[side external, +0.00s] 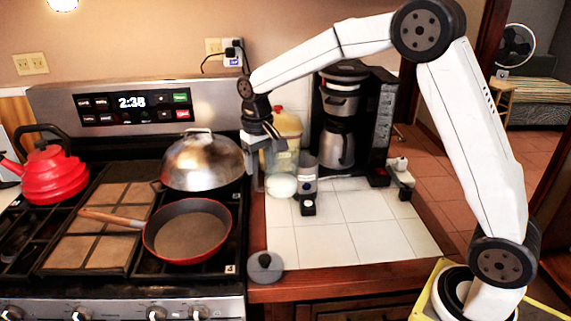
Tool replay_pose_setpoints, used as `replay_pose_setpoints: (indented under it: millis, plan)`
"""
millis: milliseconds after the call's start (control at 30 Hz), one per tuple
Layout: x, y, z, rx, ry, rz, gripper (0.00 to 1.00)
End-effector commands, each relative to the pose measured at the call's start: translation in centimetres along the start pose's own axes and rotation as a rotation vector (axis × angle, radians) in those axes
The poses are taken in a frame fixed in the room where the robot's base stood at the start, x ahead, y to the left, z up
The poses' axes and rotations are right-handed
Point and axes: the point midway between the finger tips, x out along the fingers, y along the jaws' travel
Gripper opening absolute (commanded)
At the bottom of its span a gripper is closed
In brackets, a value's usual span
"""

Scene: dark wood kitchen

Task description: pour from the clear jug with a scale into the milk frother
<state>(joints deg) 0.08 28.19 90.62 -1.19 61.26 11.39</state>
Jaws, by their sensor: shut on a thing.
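My gripper (259,143) is at the left end of the tiled counter, pointing down, shut on the upper part of the clear jug (273,172). The jug looks roughly upright, and its scale is too small to read. Something whitish shows low in or behind it. I cannot tell whether its base touches the counter. The milk frother (306,174) appears to be the small grey cylinder with a black front part, standing upright just right of the jug. The inside of the frother is hidden.
A black coffee maker (343,125) is behind the frother. A domed steel lid (202,160) and a red pan (187,231) are on the stove at left. A grey round object (265,267) sits at the front edge. The front tiles are clear.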

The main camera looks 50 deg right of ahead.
Motion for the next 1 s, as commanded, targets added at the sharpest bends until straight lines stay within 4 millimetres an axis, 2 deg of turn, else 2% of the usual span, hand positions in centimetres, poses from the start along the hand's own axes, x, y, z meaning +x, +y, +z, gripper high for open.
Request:
replay_pose_setpoints:
  millis: [400,1000]
  plan:
    - [0.0,-0.6,-5.0,0.112,0.0,0.0,0.0]
    - [0.7,-1.2,-10.6,0.272,-0.002,0.0,0.0]
